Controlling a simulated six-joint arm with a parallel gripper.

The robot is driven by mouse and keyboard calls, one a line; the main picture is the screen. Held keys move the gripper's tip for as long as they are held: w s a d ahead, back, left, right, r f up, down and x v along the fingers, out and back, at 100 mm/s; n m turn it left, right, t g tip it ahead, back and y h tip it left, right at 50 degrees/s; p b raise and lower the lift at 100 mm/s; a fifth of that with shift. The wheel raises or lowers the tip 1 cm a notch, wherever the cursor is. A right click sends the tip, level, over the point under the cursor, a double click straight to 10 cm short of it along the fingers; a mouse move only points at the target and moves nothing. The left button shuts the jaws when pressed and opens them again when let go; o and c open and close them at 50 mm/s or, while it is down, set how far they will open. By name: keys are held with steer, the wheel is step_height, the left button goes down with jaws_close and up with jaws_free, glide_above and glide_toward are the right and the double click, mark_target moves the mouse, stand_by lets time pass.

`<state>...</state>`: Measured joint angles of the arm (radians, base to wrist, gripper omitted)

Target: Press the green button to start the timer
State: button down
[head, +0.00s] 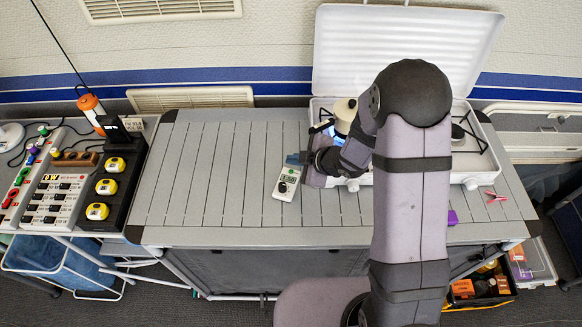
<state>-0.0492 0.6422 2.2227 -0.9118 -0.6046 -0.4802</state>
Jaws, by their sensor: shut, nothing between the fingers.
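A small white device (290,179) with a dark display and a dark round knob or button on its front part lies on the slatted grey table, left of the stove. I take it for the timer, but the button's colour is too small to tell. My gripper (297,158) is over the device's far end, with its fingers shut and empty. My gripper and wrist hide part of that end. I cannot tell whether the fingers touch it.
A white two-burner stove (471,172) with a raised lid stands right of my gripper, a cream kettle (345,112) on it. A pink clip (496,197) lies at the right. Yellow tape measures (106,186) sit in a black tray at the left. The table's left half is clear.

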step_height(320, 180, up, 3)
steer(key=shift+f+p, duration=0.15)
steer(key=shift+p, duration=0.8)
steer(key=s+d+r+m+g+h, duration=0.1)
steer(key=s+d+r+m+h, duration=0.15)
steer(key=d+m, duration=0.35)
steer(key=s+d+r+m+g+h, duration=0.1)
steer(key=s+d+r+m+h, duration=0.2)
steer(key=d, duration=0.4)
steer(key=s+r+m+g, duration=0.2)
steer(key=s+m, duration=0.6)
steer(key=s, duration=1)
steer(key=g, duration=0.2)
steer(key=shift+s+d+r+g+h, duration=0.15)
steer(key=shift+d+r+g+h, duration=0.1)
steer(key=shift+g+h, duration=0.15)
